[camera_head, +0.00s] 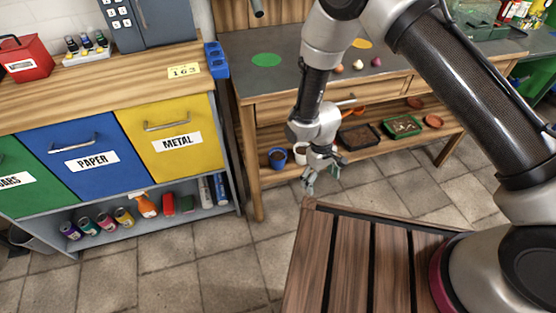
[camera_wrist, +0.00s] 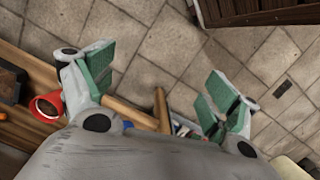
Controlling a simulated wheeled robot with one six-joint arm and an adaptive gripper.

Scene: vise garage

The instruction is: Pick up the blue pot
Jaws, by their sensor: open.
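The blue pot (camera_head: 278,158), with brown soil inside, stands on the lower shelf of the workbench, at its left end. The blue pot cannot be clearly made out there.
A dark tray (camera_head: 358,136) and a green tray (camera_head: 401,127) sit further right on the shelf. A recycling cabinet (camera_head: 178,140) stands at left. A slatted wooden surface (camera_head: 345,255) lies in front. Tiled floor (camera_head: 250,260) is free between.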

